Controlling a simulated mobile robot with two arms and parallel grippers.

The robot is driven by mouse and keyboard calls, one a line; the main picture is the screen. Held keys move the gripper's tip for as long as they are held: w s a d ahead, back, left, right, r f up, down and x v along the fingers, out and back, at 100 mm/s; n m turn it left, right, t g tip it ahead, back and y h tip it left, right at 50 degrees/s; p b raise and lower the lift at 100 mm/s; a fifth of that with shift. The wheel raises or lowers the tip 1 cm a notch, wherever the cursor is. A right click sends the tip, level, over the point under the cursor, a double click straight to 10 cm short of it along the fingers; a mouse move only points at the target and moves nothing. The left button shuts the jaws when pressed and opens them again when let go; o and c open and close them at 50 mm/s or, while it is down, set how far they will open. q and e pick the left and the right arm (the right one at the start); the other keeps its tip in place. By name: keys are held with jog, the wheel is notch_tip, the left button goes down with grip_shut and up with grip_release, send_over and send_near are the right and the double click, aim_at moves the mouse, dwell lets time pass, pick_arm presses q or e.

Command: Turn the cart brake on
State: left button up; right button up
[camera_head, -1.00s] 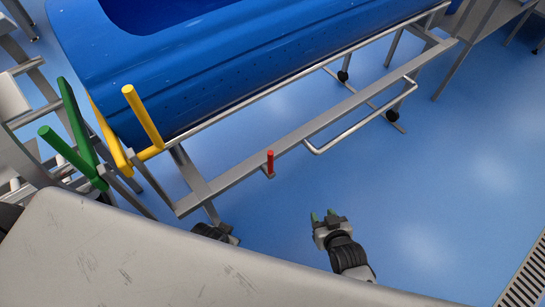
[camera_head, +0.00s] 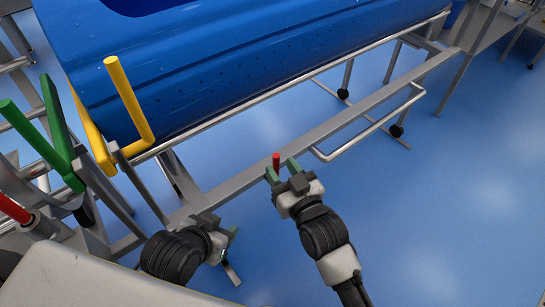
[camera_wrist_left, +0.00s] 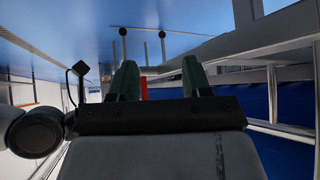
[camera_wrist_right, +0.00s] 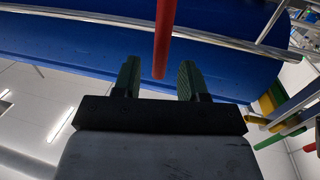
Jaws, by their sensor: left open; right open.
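The cart carries a blue tub (camera_head: 250,60) on a grey metal frame (camera_head: 340,118). A short red lever (camera_head: 276,160) stands up from the frame's lower side rail. My right gripper (camera_head: 281,170) is open beside the lever, with its green fingers around or just short of it. In the right wrist view the red lever (camera_wrist_right: 163,38) shows between and beyond the fingertips (camera_wrist_right: 158,75); contact cannot be told. My left gripper (camera_head: 230,238) is open and empty, lower left of the lever. The left wrist view shows the red lever (camera_wrist_left: 144,88) between its fingers, farther off.
A yellow handle (camera_head: 130,100) rises at the cart's near left end. Green handles (camera_head: 35,130) and another red bar (camera_head: 14,207) are at the far left. A bent rail (camera_head: 370,130) sticks out right of the lever. Blue floor (camera_head: 460,190) is clear at right.

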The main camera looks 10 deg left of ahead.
aim_at(278, 164)
jog(key=x, duration=0.3)
jog(key=shift+w+a+b, duration=0.15)
jog(key=shift+w+b, duration=0.15)
jog(key=shift+b, duration=0.1)
pick_arm(q)
jog(key=shift+w+d+r+t+h, duration=0.15)
jog(key=shift+w+d+r+t, duration=0.1)
jog(key=shift+w+r+t, duration=0.3)
jog(key=shift+w+d+r+t+h, duration=0.2)
jog(key=shift+w+d+r+t, duration=0.15)
jog(key=shift+w+t, duration=0.35)
jog(key=shift+w+d+r+t+h, duration=0.15)
jog(key=shift+w+d+r+t, duration=0.05)
jog(key=shift+w+r+t, duration=0.35)
pick_arm(e)
jog(key=shift+w+a, duration=0.45)
grip_shut()
